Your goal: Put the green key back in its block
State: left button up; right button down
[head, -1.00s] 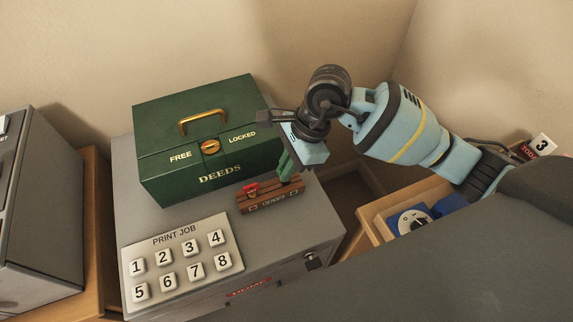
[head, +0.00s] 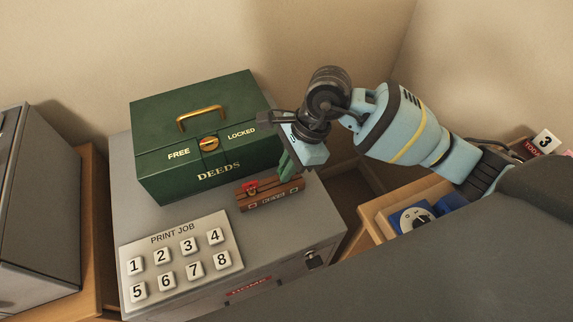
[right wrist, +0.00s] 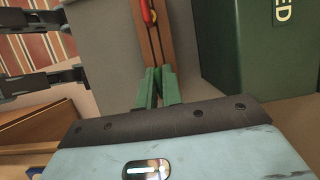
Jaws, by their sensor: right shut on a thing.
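The wooden key block (head: 270,198) lies on the grey printer top in front of the green deeds box. A red key (head: 250,187) stands in the block's left part. My right gripper (head: 290,172) points down at the block's right end, shut on the green key. In the right wrist view, two green pieces (right wrist: 158,88) come together at the near end of the brown block (right wrist: 152,40). Key and fingers are hard to tell apart there, and the key's lower end is hidden. Dark bars at the wrist view's left may be my left gripper; the head view does not show it.
The green deeds box (head: 205,140) stands close behind the block. The PRINT JOB button panel (head: 180,252) is at front left on the printer (head: 300,228). An open wooden drawer (head: 375,228) with a blue dial object (head: 412,218) is at right.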

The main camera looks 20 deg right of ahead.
pick_arm(q)
jog(key=shift+s+f, duration=0.15)
jog(key=shift+f, duration=0.05)
pick_arm(e)
jog(key=shift+f, duration=0.25)
jog(key=c, duration=1.5)
grip_release()
pick_arm(q)
jog(key=shift+w+r, duration=0.35)
jog(key=shift+w, duration=0.3)
pick_arm(e)
jog(key=shift+v, duration=3.95)
pick_arm(q)
jog(key=shift+s+a, duration=0.1)
pick_arm(e)
jog(key=shift+s, duration=0.1)
